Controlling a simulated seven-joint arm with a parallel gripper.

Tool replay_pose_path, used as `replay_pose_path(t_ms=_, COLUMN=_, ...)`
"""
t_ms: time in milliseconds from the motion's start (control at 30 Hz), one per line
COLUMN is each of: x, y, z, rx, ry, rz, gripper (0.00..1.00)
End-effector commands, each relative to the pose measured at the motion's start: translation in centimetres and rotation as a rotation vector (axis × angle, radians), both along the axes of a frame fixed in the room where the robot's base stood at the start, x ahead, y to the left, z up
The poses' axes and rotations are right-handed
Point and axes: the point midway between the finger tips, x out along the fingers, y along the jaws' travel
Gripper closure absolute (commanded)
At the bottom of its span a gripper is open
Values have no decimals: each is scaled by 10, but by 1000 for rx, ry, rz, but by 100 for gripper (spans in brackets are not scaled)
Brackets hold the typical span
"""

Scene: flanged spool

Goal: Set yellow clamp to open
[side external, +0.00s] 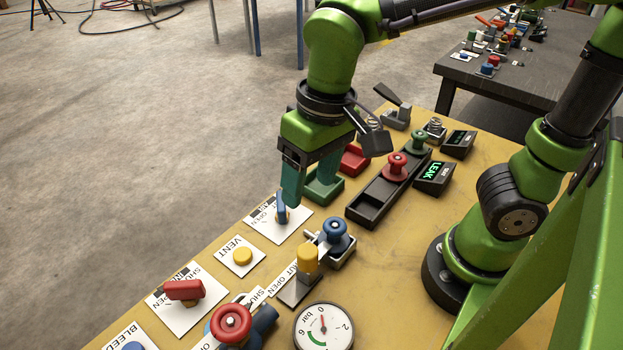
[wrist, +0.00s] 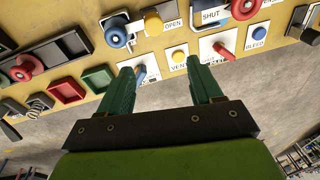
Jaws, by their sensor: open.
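The yellow clamp (side external: 307,258) has an upright yellow grip on a grey base, beside a white SHUT/OPEN label in the side view. It also shows near the top of the wrist view (wrist: 153,22), close to the word OPEN. Its exact setting I cannot tell. A blue flanged spool (side external: 335,232) sits in a metal holder right behind it; it also shows in the wrist view (wrist: 116,37). My gripper (side external: 308,203) points down with its green fingers apart and empty. It is above the bench near a blue lever (side external: 281,212), apart from the yellow clamp.
A yellow VENT button (side external: 243,257), a red lever (side external: 183,291), a red handwheel (side external: 231,323) and a gauge (side external: 323,328) are nearby. A black rack (side external: 371,208) holds red and green spools. A display (side external: 434,176) reads LEAK. Red and green trays lie behind my gripper.

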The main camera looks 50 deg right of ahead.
Motion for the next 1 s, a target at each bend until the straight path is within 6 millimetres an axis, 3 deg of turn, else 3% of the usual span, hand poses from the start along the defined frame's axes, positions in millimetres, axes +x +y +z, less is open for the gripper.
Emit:
replay_pose_path(t_ms=33, x=-1, y=13, z=-1, rx=-37, ry=40, rz=-9, gripper=35)
replay_pose_path(t_ms=100, x=-2, y=18, z=3, rx=-78, ry=77, rz=-70, gripper=35)
replay_pose_path(t_ms=200, x=-3, y=14, z=10, rx=-97, ry=94, rz=-158, gripper=35)
replay_pose_path(t_ms=367, x=-6, y=12, z=-2, rx=-104, ry=110, rz=-187, gripper=35)
replay_pose_path(t_ms=1000, x=-7, y=11, z=-132, rx=-104, ry=111, rz=-184, gripper=35)
